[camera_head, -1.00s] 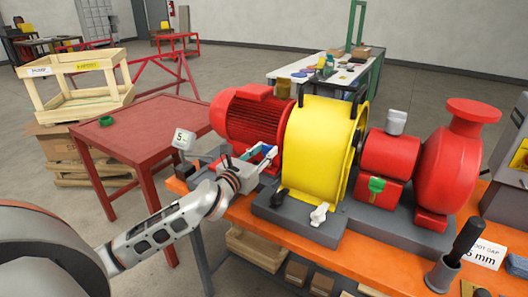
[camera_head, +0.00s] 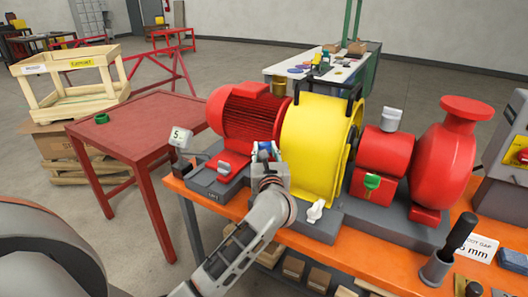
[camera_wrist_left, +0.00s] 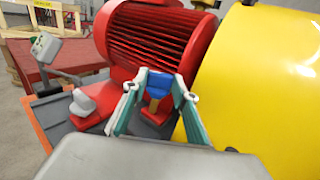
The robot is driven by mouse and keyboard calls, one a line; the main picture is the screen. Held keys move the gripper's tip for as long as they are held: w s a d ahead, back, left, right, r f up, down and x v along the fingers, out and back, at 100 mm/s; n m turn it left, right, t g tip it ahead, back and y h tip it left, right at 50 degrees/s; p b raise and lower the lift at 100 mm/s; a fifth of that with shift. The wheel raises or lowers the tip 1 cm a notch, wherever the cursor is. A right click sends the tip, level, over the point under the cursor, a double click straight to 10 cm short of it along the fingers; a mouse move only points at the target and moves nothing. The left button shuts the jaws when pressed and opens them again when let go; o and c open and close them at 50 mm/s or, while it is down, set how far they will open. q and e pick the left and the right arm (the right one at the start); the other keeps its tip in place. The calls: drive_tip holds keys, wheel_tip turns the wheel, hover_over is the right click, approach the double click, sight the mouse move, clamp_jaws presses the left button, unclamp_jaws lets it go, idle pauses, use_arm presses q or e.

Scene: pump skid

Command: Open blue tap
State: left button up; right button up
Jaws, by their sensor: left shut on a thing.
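The blue tap (camera_wrist_left: 157,88) is between the motor and the yellow guard, low near the red motor's base. In the left wrist view its blue handle is between the teal fingers of my left gripper (camera_wrist_left: 158,84), which is shut on it. In the head view my left gripper (camera_head: 265,150) is in front of the gap between motor and guard; it hides most of the tap there. My right gripper is not in view.
The red motor (camera_head: 248,118), yellow guard (camera_head: 312,150) and red pump (camera_head: 442,160) crowd the skid. A green tap (camera_head: 372,181) and a white tap (camera_head: 315,211) sit nearby. A red table (camera_head: 150,120) stands left. A black-handled tool (camera_head: 455,240) stands front right.

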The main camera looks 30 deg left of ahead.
use_arm(q)
drive_tip(key=shift+n+g+y, duration=0.3)
drive_tip(key=o, duration=1.1)
